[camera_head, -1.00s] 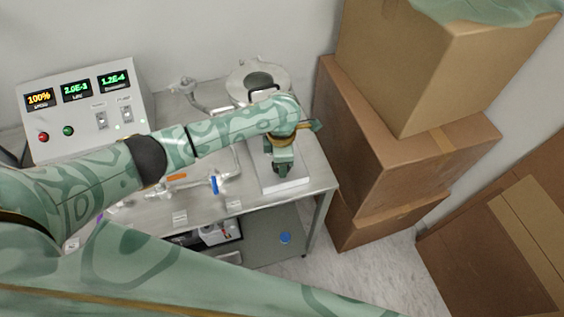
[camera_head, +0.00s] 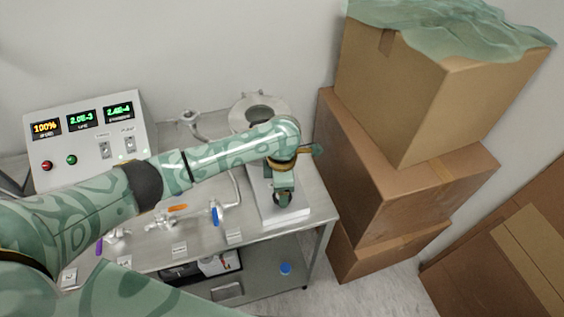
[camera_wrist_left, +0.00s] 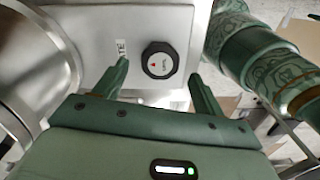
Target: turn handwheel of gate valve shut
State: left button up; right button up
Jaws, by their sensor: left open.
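The gate valve is a pale metal block (camera_head: 292,216) at the right end of the bench. In the left wrist view its black handwheel (camera_wrist_left: 150,49) has a white face with a red arrow and small text. A partly hidden label ending in "TE" is beside it. My left gripper (camera_head: 283,198) hangs over the block and hides the handwheel from the head view. In the left wrist view the left gripper (camera_wrist_left: 159,72) is open, with one finger on either side of the handwheel. I see no clear contact. My right gripper is not in view.
A round metal flange (camera_head: 246,104) is behind the valve. Stacked cardboard boxes (camera_head: 365,180) stand close to the right of the bench. A control panel (camera_head: 88,135) with lit displays is at the left. Small blue-handled (camera_head: 216,213) and orange-handled valves sit in front.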

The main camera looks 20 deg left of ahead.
pick_arm(q)
notch_tip(320, 180, up, 13)
jog(key=p, duration=0.2)
jog(key=shift+r+p, duration=0.2)
jog(key=shift+p, duration=0.2)
